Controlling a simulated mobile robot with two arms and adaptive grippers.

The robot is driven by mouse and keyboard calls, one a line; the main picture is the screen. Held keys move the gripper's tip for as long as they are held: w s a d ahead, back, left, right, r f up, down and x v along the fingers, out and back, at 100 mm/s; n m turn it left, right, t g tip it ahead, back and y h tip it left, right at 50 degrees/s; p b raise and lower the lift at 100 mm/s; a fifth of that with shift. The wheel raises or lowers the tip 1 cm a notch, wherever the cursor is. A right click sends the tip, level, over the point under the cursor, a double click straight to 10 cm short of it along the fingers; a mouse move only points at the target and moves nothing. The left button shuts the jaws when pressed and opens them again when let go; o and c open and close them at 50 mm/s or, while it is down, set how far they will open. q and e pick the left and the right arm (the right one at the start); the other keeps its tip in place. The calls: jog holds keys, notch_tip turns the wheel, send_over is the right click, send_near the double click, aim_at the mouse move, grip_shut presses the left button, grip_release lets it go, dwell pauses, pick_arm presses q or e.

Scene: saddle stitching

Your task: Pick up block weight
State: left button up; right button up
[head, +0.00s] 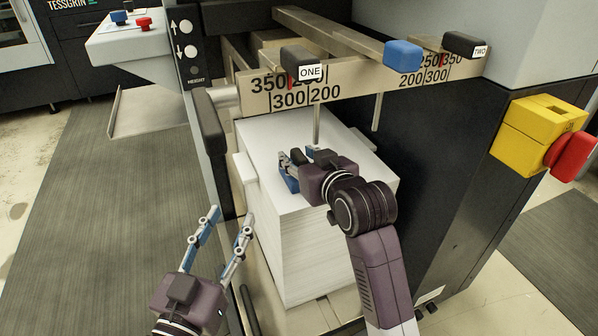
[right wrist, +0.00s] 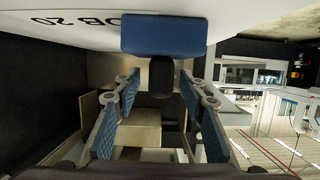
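No block is marked as the weight. On the ruled bar sit a black block labelled ONE (head: 297,57), a blue block (head: 403,54) and a black block labelled TWO (head: 465,45). My right gripper (head: 297,163) is over the white paper stack (head: 270,190), with a dark shape among its fingers that I cannot identify. In the right wrist view my fingers (right wrist: 166,94) are apart. A blue block (right wrist: 165,36) with a dark piece (right wrist: 162,75) shows beyond them; contact cannot be told. My left gripper (head: 221,236) is open and empty, left of the stack.
The ruled bar (head: 255,103) crosses above the back of the stack, with thin rods hanging down. A black handle (head: 208,122) stands left of the stack. A yellow box with a red knob (head: 572,156) juts out at right. Grey floor matting (head: 110,210) is clear at left.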

grip_shut()
dwell(0.3)
jog(key=shift+r, duration=0.3)
